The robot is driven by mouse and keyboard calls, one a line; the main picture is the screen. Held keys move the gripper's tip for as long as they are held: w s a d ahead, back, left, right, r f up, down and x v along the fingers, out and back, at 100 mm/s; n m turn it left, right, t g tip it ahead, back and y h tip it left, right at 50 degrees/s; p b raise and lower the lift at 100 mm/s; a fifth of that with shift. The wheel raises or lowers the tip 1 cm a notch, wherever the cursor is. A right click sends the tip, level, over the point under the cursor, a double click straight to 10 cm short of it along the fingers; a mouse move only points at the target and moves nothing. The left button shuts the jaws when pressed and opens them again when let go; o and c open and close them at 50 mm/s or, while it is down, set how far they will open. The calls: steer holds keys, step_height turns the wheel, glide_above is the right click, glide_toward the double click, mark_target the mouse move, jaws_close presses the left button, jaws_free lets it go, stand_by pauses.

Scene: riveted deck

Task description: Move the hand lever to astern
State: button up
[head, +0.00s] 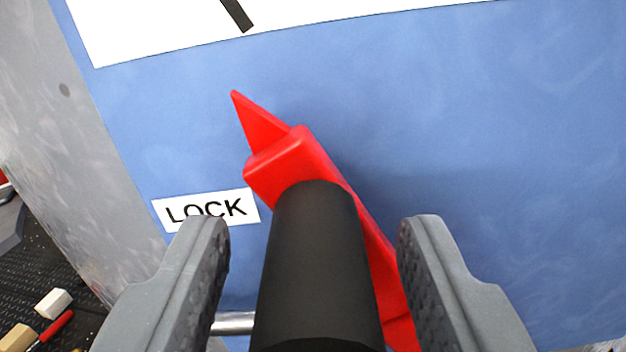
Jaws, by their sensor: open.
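The hand lever is a red arm (300,165) with a pointed red tip and a thick black grip (318,265) that sticks out toward the camera. It is mounted in front of a blue panel (480,130), and its tip points up and left. My gripper (312,255) is open, with one grey finger on each side of the black grip. Gaps show between the grip and both fingers. The lower end of the lever is out of view. No astern mark can be read.
A "LOCK" label (207,209) is on the panel left of the lever. A white plate (160,25) with a dark mark is at the top. A metal rod (233,323) shows below. White and tan blocks (53,303) lie on the dark deck at lower left.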

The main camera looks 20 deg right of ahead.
steer(key=shift+w+d, duration=0.3)
steer(key=shift+w, duration=0.25)
